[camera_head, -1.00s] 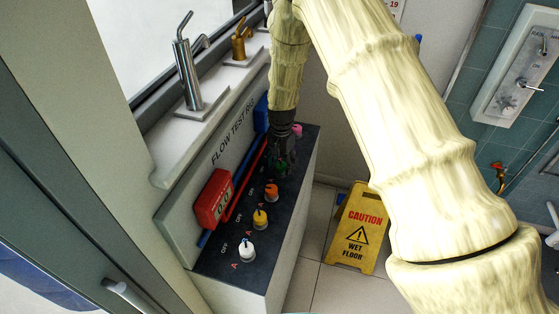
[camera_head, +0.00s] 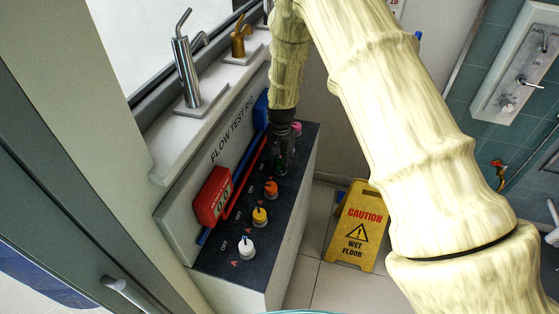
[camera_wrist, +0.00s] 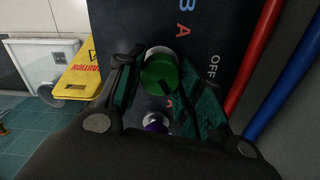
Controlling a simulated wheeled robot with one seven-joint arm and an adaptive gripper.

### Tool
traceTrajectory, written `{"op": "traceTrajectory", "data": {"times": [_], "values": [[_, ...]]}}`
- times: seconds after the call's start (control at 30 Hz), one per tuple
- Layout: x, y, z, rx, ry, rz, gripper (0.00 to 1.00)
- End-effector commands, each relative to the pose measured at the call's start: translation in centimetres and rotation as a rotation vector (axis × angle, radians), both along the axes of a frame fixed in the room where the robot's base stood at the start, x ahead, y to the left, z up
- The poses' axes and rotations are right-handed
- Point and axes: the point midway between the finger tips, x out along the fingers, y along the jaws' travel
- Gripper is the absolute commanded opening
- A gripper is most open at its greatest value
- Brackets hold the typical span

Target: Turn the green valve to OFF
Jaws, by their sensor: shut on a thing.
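The green valve (camera_wrist: 160,74) is a round green knob with a dark pointer mark, on the dark panel in the wrist view. My gripper (camera_wrist: 152,80) has its two fingers on either side of the knob, shut on it. In the head view my gripper (camera_head: 280,160) is down at the far part of the flow test rig panel (camera_head: 222,262) and hides most of the green valve. The letters "OFF" (camera_wrist: 213,68) show on the panel beside the knob in the wrist view.
Orange (camera_head: 271,188), yellow (camera_head: 260,215) and white (camera_head: 246,246) knobs stand nearer on the panel, a pink knob (camera_head: 297,128) beyond. A purple knob (camera_wrist: 156,123) lies close to my fingers. Red and blue pipes (camera_wrist: 296,75) run alongside. A yellow wet-floor sign (camera_head: 355,228) stands right of the rig.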

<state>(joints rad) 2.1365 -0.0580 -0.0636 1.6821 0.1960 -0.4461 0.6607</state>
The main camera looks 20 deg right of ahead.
Motion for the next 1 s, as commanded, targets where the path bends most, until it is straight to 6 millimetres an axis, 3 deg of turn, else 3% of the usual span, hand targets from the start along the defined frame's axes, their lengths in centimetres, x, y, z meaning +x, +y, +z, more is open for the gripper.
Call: {"op": "traceTrajectory", "data": {"times": [0.27, 1.0], "values": [[0.15, -0.01, -0.2, 0.002, -0.004, 0.159, 0.12], [0.2, -0.04, 0.01, 0.001, -0.005, 0.814, 0.12]]}}
